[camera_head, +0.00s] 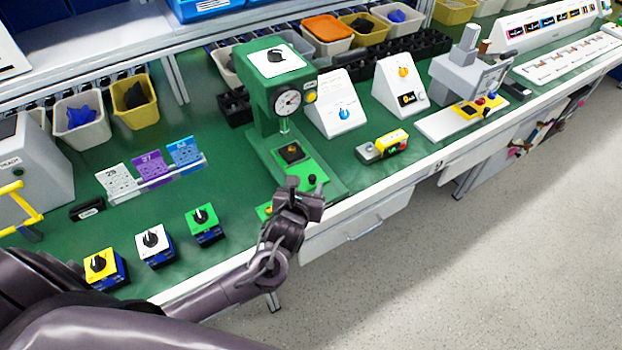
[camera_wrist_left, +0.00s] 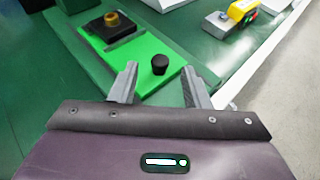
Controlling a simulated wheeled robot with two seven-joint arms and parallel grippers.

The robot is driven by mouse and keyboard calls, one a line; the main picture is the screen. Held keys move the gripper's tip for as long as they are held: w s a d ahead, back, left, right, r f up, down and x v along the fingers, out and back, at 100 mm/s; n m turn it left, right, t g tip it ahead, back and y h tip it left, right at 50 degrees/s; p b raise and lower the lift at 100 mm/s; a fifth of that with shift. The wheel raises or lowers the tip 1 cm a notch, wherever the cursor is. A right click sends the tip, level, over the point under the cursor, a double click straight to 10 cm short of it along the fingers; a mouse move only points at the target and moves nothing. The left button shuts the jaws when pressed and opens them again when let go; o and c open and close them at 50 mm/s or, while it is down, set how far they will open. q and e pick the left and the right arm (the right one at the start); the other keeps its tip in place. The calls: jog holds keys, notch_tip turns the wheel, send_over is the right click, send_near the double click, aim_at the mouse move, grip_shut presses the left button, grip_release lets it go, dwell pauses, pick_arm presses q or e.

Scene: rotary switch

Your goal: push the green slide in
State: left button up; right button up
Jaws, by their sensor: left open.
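The green slide (camera_wrist_left: 150,62) is a bright green plate with a black knob (camera_wrist_left: 160,65) near its front end. It lies on the dark green base of the green press (camera_head: 263,95). A black block with a brass-coloured ring (camera_wrist_left: 112,22) sits at the slide's far end. In the head view the slide (camera_head: 308,172) is partly hidden by my left gripper (camera_head: 303,190). In the left wrist view my left gripper (camera_wrist_left: 160,88) is open, its two fingers on either side of the knob, with gaps on both sides. My right gripper is in neither view.
A yellow and grey button box (camera_head: 382,148) stands right of the press. Yellow, white and green switch blocks (camera_head: 155,243) stand along the front left. White stands with knobs (camera_head: 340,105) are behind. The bench's white front edge (camera_head: 215,278) runs close by my left arm.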

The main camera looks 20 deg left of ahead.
aim_at(312, 178)
pick_arm(q)
jog(key=shift+x, duration=1.9)
grip_shut()
